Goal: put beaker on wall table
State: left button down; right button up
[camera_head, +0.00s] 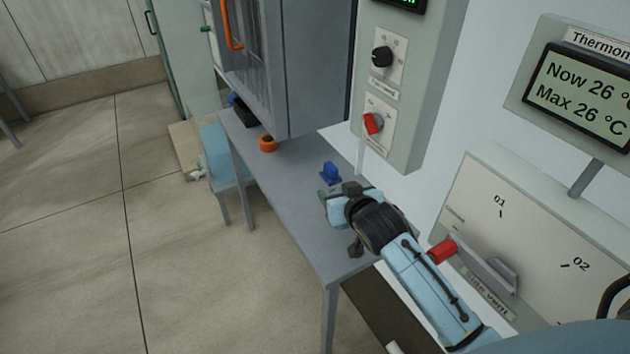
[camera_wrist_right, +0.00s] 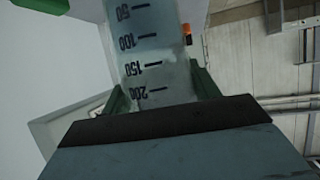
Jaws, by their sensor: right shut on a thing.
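The beaker (camera_wrist_right: 150,50) is clear, with dark marks from 50 to 200, and appears upside down in the right wrist view. My right gripper (camera_wrist_right: 162,92) is shut on it, with a green finger at each side. In the head view my right gripper (camera_head: 328,198) is over the grey wall table (camera_head: 310,225), near its middle. The beaker is mostly hidden there, and I cannot tell whether it touches the tabletop. My left gripper is not in view.
A blue object (camera_head: 330,173) stands on the table just beyond my right gripper. An orange ring-shaped object (camera_head: 268,143) lies farther back, below a grey cabinet (camera_head: 300,70). A control box (camera_head: 410,90) and a vent panel (camera_head: 510,230) are on the right. The table's front part is clear.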

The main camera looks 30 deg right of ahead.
notch_tip(320, 180, down, 4)
jog(key=shift+r+b, duration=0.15)
jog(key=shift+b, duration=0.15)
jog(key=shift+f, duration=0.55)
notch_tip(320, 180, down, 3)
jog(key=shift+a+f+b, duration=0.1)
jog(key=shift+f+b, duration=0.05)
jog(key=shift+b, duration=0.35)
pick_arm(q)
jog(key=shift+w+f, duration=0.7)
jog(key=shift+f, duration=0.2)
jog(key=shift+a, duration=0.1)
pick_arm(e)
jog(key=shift+f, duration=0.1)
jog(key=o, duration=1.1)
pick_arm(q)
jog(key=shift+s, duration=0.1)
